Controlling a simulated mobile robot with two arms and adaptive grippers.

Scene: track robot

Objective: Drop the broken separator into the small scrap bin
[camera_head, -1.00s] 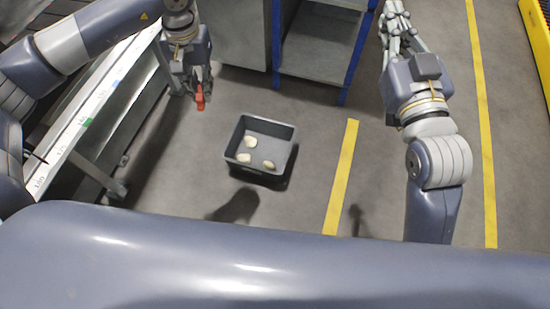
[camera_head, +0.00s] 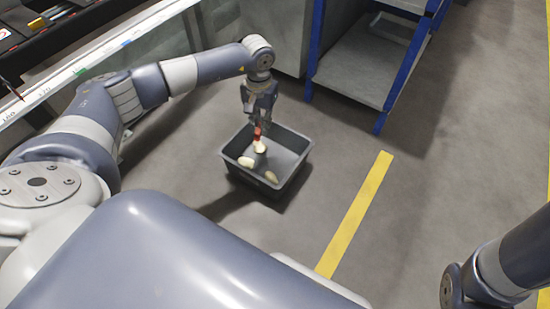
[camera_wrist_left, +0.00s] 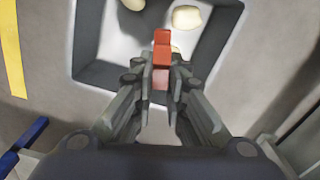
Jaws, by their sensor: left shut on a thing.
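My left gripper (camera_head: 260,124) is shut on a red piece, the separator (camera_head: 257,132). In the left wrist view the gripper (camera_wrist_left: 161,72) pinches the red separator (camera_wrist_left: 162,40) between its two fingers, and its end sticks out past the fingertips. The small dark grey scrap bin (camera_head: 293,171) stands on the floor; the gripper and separator are over its inside. The bin (camera_wrist_left: 90,75) fills the upper middle of the left wrist view, below the separator. My right gripper is out of view; only part of that arm shows at the lower right.
Several pale lumps (camera_head: 246,162) lie in the bin. A shelf with blue posts (camera_head: 317,40) stands behind it to the right. A long bench (camera_head: 110,60) runs along the left. A yellow floor line (camera_head: 358,210) lies right of the bin, with bare floor around.

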